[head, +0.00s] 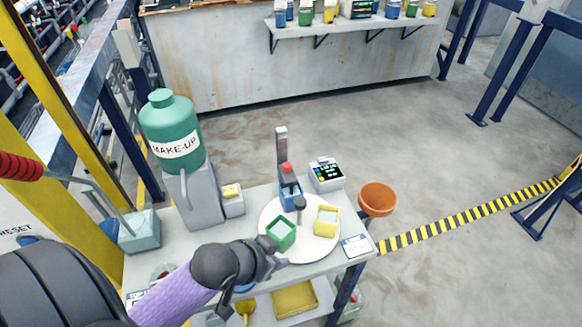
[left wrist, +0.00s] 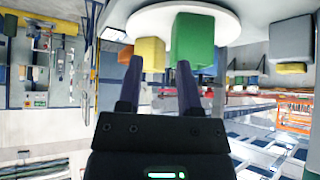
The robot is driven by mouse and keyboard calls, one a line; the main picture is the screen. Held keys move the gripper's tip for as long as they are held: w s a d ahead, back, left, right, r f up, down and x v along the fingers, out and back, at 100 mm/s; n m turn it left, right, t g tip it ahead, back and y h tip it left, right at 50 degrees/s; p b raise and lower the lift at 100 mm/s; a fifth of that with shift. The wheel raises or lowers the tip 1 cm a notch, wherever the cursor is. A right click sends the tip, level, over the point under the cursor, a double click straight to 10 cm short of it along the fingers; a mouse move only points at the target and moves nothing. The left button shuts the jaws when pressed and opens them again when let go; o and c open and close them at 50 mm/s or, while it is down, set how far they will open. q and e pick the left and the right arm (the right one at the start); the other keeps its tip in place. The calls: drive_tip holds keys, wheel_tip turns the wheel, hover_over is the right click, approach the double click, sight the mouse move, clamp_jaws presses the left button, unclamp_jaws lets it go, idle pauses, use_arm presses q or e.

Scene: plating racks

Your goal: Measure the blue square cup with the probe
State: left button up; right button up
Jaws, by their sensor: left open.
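The blue square cup (head: 291,195) stands at the back of a white round plate (head: 276,212). A red-topped probe (head: 287,169) shows right at this cup, in front of an upright grey post (head: 281,142); I cannot tell whether it is inside the cup. A green square cup (head: 280,234) is at the front and a yellow one (head: 326,221) at the right. My left gripper (head: 278,263) is open and empty just in front of the green cup. In the left wrist view, its fingers (left wrist: 158,82) point toward the green cup (left wrist: 193,40) and yellow cup (left wrist: 150,52). My right gripper is not in view.
A dark knob (head: 300,204) stands mid-plate. A meter with a dark display (head: 327,175) sits behind the plate. A green make-up bottle (head: 172,132) on a grey stand is at the left. An orange pot (head: 377,199) is beyond the table's right edge. A small card (head: 356,245) lies at the right corner.

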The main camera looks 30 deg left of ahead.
use_arm(q)
drive_tip(key=w+a+t, duration=0.1)
drive_tip(key=w+a+r, duration=0.1)
drive_tip(key=w, duration=0.1)
drive_tip(key=w+a+t, duration=0.1)
drive_tip(key=shift+w+a+r+t, duration=0.25)
drive_tip(key=shift+w+a+t, duration=0.05)
drive_tip(key=shift+a, duration=0.1)
drive_tip(key=n+t, duration=0.2)
drive_tip(key=t, duration=0.1)
approach(284, 168)
drive_tip(key=b+x, duration=0.3)
drive_tip(key=x, duration=0.6)
drive_tip(key=shift+w+f+b, duration=0.1)
drive_tip(key=shift+b, duration=0.25)
drive_tip(key=shift+w+d, duration=0.1)
drive_tip(key=shift+w, duration=0.3)
drive_tip(key=shift+c, duration=0.3)
clamp_jaws()
